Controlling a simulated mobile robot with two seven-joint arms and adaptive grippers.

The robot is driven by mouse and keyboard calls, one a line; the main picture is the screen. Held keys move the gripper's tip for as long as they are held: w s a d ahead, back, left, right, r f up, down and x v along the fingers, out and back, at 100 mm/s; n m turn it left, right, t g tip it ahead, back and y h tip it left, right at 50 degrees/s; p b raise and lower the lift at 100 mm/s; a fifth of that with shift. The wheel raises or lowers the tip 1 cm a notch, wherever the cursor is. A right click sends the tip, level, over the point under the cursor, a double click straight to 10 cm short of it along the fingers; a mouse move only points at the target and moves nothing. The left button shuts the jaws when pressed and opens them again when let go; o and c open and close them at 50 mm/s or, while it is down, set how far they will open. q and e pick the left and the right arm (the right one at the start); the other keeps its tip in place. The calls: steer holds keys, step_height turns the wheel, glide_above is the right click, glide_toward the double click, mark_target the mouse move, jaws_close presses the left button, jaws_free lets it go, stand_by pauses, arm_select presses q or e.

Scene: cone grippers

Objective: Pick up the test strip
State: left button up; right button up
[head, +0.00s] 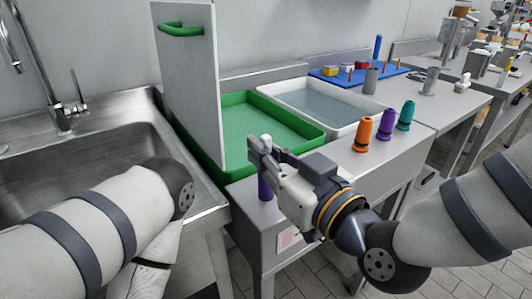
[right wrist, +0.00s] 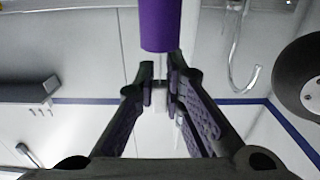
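My right gripper (head: 264,148) is over the front corner of the counter, just above a small purple upright piece (head: 265,188). In the right wrist view its fingertips (right wrist: 160,72) are close together, with a narrow gap. A purple cylinder (right wrist: 160,25) lies beyond the tips, in line with them. A thin pale sliver shows in the gap; I cannot tell if it is the test strip or background, or if the fingers touch it. No test strip is clearly seen elsewhere. My left arm is at the lower left, its gripper out of view.
Orange (head: 362,134), purple (head: 387,124) and teal (head: 406,115) cones stand on the counter to the right. Behind are a green tray (head: 313,130) with an upright white panel (head: 190,80) and a white water tray (head: 345,137). A steel sink (head: 80,160) is left.

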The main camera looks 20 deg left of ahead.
stand_by(0.3)
